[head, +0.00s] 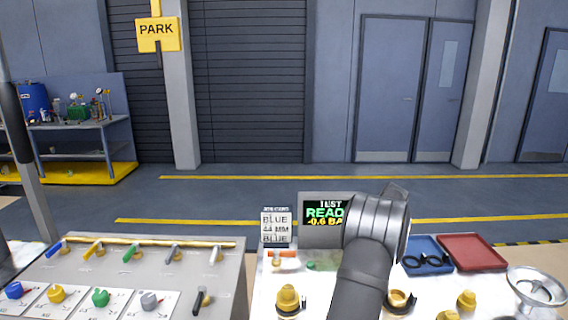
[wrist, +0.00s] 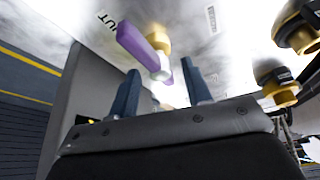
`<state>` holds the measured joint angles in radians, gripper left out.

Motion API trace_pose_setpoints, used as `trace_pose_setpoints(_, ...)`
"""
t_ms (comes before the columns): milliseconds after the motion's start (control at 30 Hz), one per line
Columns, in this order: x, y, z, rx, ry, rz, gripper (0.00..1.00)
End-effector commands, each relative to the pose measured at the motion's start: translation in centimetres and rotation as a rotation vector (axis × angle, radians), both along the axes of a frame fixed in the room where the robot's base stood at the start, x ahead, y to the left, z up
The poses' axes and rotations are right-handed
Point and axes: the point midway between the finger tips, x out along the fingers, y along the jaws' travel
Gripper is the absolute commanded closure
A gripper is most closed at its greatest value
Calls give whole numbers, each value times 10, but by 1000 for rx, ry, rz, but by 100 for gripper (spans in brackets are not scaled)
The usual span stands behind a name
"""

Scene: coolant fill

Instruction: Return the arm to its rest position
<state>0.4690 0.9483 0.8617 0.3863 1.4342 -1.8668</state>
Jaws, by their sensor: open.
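My gripper (wrist: 163,80) shows in the wrist view with its two blue fingers apart. Nothing is clearly held between them. A purple handle (wrist: 140,47) on a brass fitting (wrist: 157,38) stands just beyond the fingertips; I cannot tell how wide the gap is. In the head view my dark arm rises at the front, right of centre, and hides part of the bench and the screen. The gripper itself is not visible there.
A screen (head: 322,211) reading "READ" and "-0.6 BA" stands behind my arm, beside a placard (head: 276,227). A blue tray (head: 421,243), red tray (head: 480,249) and metal funnel (head: 538,289) lie right. A panel with coloured levers (head: 130,253) is left. Black-and-brass fittings (wrist: 275,84) stand near the gripper.

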Motion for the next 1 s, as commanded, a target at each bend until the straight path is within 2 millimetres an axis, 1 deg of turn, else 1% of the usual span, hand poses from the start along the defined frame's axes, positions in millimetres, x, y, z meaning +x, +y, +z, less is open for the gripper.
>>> trace_pose_setpoints(33,0,-5,10,-2,-4,-2,55)
trace_pose_setpoints(400,-7,-32,78,-3,-4,-2,55)
trace_pose_setpoints(600,-11,-46,112,-2,-3,-2,55)
trace_pose_setpoints(800,-14,-57,140,-2,-2,-1,55)
trace_pose_setpoints(1000,-11,-43,108,2,2,1,55)
